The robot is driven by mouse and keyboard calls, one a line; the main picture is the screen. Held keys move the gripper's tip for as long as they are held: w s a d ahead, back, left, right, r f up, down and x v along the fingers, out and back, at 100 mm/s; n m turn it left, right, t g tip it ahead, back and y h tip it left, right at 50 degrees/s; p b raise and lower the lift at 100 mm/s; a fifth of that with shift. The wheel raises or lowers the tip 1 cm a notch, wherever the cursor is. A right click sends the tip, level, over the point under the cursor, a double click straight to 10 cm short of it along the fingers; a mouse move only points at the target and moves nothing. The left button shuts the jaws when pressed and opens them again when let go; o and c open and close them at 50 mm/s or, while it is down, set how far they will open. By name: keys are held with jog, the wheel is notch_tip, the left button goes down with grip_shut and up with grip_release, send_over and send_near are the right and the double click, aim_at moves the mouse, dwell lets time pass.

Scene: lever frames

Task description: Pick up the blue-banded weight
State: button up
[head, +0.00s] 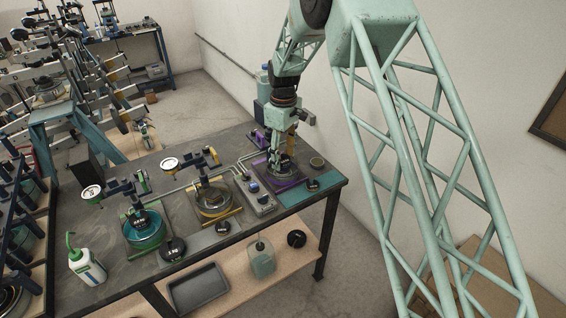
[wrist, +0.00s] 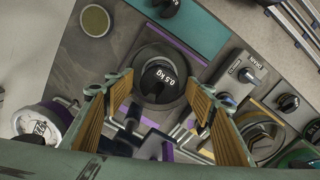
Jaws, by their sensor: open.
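My gripper (head: 279,152) points down over the purple-framed station at the right end of the bench. In the wrist view its two ribbed fingers (wrist: 159,84) stand apart on either side of a dark round weight (wrist: 158,78) marked 0.5 kg. That weight sits in the middle of a grey round dish (wrist: 150,48). I cannot make out a blue band on it. Another black weight (wrist: 164,5) is at the top edge of the wrist view by the teal mat. More black weights lie on the bench (head: 173,249), (head: 222,227); their bands are too small to tell.
A control box with knobs (head: 257,193) stands left of the station, beside a yellow-framed station (head: 213,199) and a green-framed one (head: 145,228). A small round dish (head: 317,162) and a teal mat (head: 316,188) lie to the right. A white bottle (head: 86,266) stands at front left.

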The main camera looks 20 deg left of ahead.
aim_at(284, 162)
jog(key=shift+c, duration=0.2)
jog(key=c, duration=1)
jog(key=shift+r, duration=0.2)
jog(key=shift+r, duration=1.7)
jog(key=shift+s+d, duration=0.45)
jog(key=shift+s, duration=0.3)
jog(key=s+d, duration=0.2)
jog(key=s, duration=0.2)
jog(key=s+d+r+b, duration=0.1)
jog(key=s+d, duration=0.1)
jog(key=s, duration=0.2)
jog(key=s+d, duration=0.3)
jog(key=s, duration=0.1)
jog(key=shift+s+d+r+b, duration=0.1)
jog(key=shift+r+b, duration=0.05)
jog(key=shift+b, duration=0.2)
jog(key=shift+r+p, duration=0.75)
jog(key=shift+r, duration=1)
